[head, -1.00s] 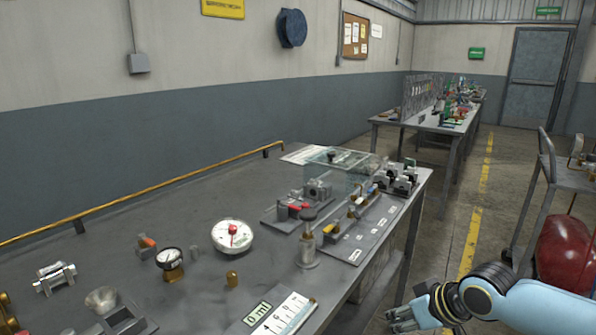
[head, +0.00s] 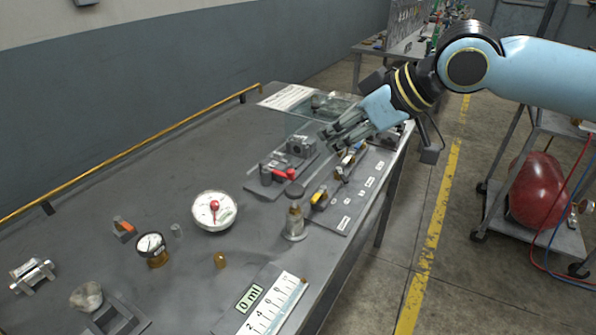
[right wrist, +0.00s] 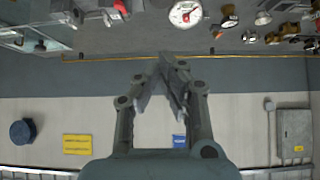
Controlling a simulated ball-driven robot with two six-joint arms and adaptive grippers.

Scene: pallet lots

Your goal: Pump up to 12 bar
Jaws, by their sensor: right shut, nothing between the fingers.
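My right gripper (head: 335,139) is shut and empty, held above the far right part of the grey bench (head: 110,212). In the right wrist view its fingers (right wrist: 170,86) meet in front of the wall. A metal cylinder with a dark round knob (head: 294,211), perhaps the hand pump, stands upright on the bench, lower and nearer than the gripper. A white round dial with a red centre (head: 214,211) lies left of it. A small black-rimmed gauge (head: 151,248) on a brass body stands further left. I cannot read either pressure value. My left gripper is out of view.
A block with a red lever (head: 284,175) and a labelled plate (head: 345,222) lie by the pump-like cylinder. A clear box, partly hidden by my right arm, stands behind. A red tank (head: 540,190) sits on a cart at right.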

